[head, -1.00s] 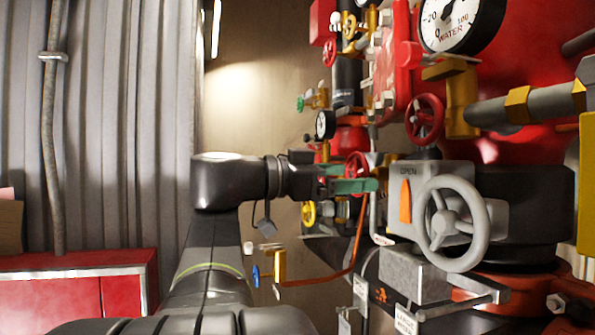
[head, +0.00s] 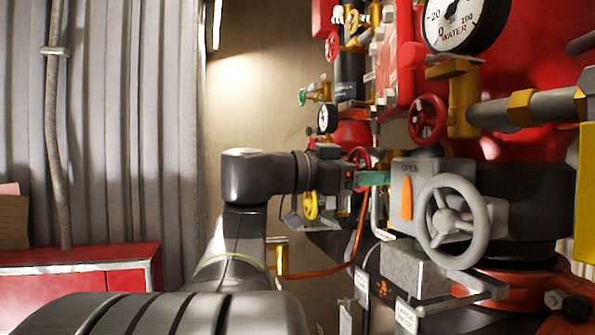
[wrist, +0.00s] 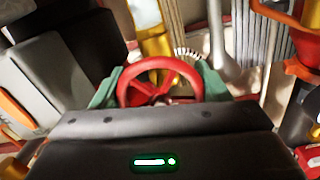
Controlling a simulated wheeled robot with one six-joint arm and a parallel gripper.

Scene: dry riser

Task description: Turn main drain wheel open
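A red handwheel (wrist: 126,84) with spokes sits in the middle of the wrist view, between the green fingers of my gripper (wrist: 160,80). One finger is at each side of its rim; I cannot tell whether they touch it. In the head view my gripper (head: 374,178) is at the left side of the grey valve box marked OPEN, and part of a red wheel (head: 358,153) shows just behind it. The fingers are spread apart. No label in view tells which wheel is the main drain.
A large grey handwheel (head: 450,222) and an orange lever (head: 406,198) stand right of my gripper. Another red wheel (head: 427,119) is above. An orange tube (head: 335,268) hangs below the arm. A red cabinet (head: 80,281) stands at the left.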

